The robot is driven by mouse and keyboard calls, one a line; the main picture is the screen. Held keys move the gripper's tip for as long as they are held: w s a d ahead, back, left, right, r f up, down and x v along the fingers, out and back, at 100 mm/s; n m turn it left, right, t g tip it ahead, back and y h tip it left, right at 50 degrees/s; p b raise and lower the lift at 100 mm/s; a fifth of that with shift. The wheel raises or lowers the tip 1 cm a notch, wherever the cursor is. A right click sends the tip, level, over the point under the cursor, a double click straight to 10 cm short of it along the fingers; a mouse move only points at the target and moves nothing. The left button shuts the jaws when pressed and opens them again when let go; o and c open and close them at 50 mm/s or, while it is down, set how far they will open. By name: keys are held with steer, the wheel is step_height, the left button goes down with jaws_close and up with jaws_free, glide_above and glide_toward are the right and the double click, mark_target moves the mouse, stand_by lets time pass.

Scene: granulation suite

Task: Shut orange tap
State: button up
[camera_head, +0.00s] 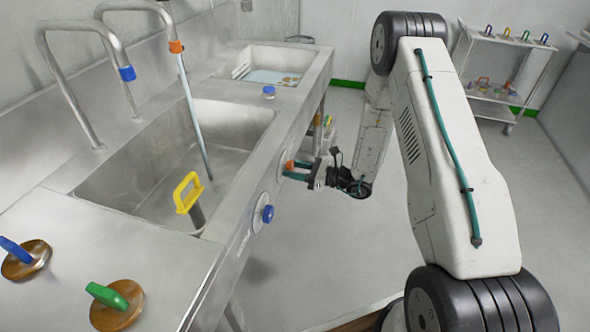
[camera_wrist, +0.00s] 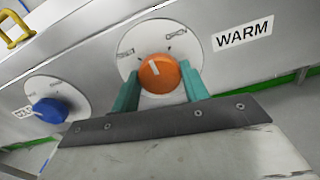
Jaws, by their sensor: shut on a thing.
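The orange tap (camera_wrist: 158,73) is a round knob with a white mark, on a pale round dial plate (camera_wrist: 128,45) on the sink unit's front panel. My gripper (camera_wrist: 160,88) has its two teal fingers on either side of the knob, shut on it. In the head view my gripper (camera_head: 296,172) reaches the front panel from the right, and a bit of the orange tap (camera_head: 289,165) shows between the fingers. An orange-banded spout (camera_head: 176,46) stands over the large basin, with a bluish stream (camera_head: 190,105) falling from it.
A blue tap (camera_head: 267,214) sits on the same panel, nearer; it also shows in the wrist view (camera_wrist: 50,110). A "WARM" label (camera_wrist: 242,34) is right of the orange tap. A yellow-handled tool (camera_head: 188,195) stands in the basin. Open floor (camera_head: 330,250) lies right of the sink.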

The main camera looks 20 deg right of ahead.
steer(key=n, duration=0.4)
steer(key=shift+n, duration=2.3)
steer(key=o, duration=1)
steer(key=shift+s+d, duration=0.1)
steer(key=shift+d, duration=0.05)
steer(key=v, duration=0.7)
steer(key=shift+s+d, duration=0.2)
